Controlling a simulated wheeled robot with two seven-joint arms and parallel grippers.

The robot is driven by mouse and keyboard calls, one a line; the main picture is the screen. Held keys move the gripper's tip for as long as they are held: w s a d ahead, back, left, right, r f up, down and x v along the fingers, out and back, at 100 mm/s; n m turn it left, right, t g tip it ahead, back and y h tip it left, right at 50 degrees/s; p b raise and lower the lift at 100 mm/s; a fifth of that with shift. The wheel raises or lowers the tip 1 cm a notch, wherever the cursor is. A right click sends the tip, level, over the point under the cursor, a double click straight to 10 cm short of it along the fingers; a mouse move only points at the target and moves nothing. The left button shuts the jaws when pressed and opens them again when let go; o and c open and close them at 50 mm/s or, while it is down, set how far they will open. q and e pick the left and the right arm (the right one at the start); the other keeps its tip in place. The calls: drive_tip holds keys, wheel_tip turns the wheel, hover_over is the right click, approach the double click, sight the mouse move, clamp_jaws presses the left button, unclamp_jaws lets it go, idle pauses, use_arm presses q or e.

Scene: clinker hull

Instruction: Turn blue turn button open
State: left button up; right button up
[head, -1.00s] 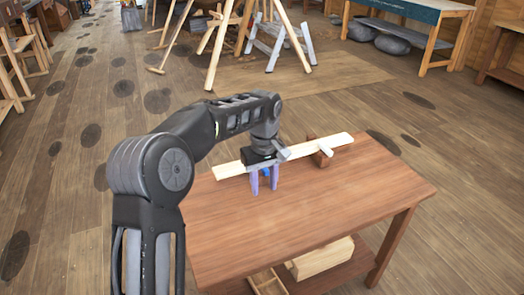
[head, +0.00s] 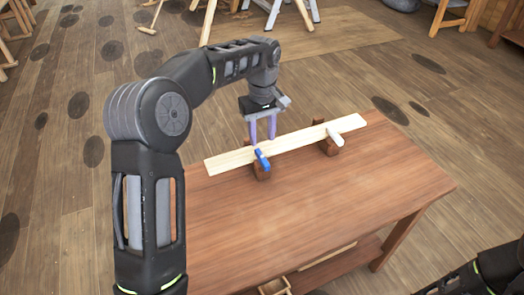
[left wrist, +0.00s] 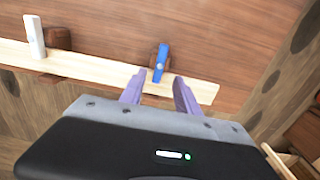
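The blue turn button (head: 262,159) sits on a brown block (head: 262,173) at the plank's near edge. It points crosswise to the pale plank (head: 225,162), and its far end overlaps the wood. In the left wrist view, the blue button (left wrist: 161,62) shows just past the fingertips, near the gap between them. My left gripper (head: 262,139) points down over the plank's far side, beyond the button. Its two purple fingers are apart with nothing between them; it also shows in the left wrist view (left wrist: 157,88). My right gripper is out of view.
A white turn button (head: 335,137) on a second brown block (head: 328,149) stands farther right along the plank. The wooden table (head: 330,205) is bare in front of the plank. Part of my right arm shows at the lower right corner.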

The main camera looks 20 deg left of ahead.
sight(262, 157)
use_arm(q)
drive_tip(key=shift+f, duration=3.95)
clamp_jaws()
